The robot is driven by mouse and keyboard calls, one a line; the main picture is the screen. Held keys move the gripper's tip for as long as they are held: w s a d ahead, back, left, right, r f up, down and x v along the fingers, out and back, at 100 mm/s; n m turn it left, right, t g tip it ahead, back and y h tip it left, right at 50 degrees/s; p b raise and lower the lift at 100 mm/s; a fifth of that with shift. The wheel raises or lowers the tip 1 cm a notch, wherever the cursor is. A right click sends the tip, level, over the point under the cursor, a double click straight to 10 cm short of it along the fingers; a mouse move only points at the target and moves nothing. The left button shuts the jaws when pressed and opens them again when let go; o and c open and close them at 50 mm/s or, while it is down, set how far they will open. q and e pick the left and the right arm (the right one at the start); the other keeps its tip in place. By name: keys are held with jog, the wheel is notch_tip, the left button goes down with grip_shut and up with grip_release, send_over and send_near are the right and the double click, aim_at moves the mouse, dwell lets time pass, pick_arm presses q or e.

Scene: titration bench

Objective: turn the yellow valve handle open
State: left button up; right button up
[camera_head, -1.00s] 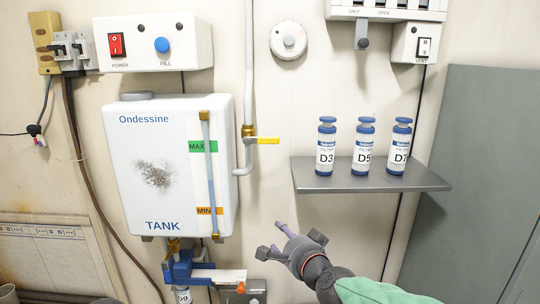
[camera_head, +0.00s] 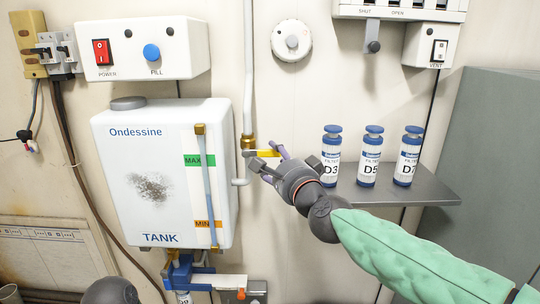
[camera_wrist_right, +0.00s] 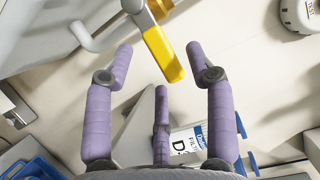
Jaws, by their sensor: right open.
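The yellow valve handle (camera_head: 263,153) sits on the pipe to the right of the white tank (camera_head: 150,200), pointing right. My right gripper (camera_head: 270,158) is at the handle, fingers pointing left toward the pipe, and partly covers it. In the right wrist view the yellow handle (camera_wrist_right: 164,54) reaches into the gap between the spread purple fingers of the right gripper (camera_wrist_right: 159,50). Clear space shows on both sides of the handle there, so the gripper is open and holds nothing. My left gripper is not seen.
A grey shelf (camera_head: 425,188) with bottles D3 (camera_head: 331,160), D5 (camera_head: 370,160) and D7 (camera_head: 408,160) stands right of the handle, close to my right gripper. A round white knob (camera_head: 291,41) is on the wall above. A blue clamp (camera_head: 184,276) is below the tank.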

aim_at(270, 155)
jog(key=shift+x, duration=1.5)
jog(key=shift+s, duration=0.1)
grip_shut()
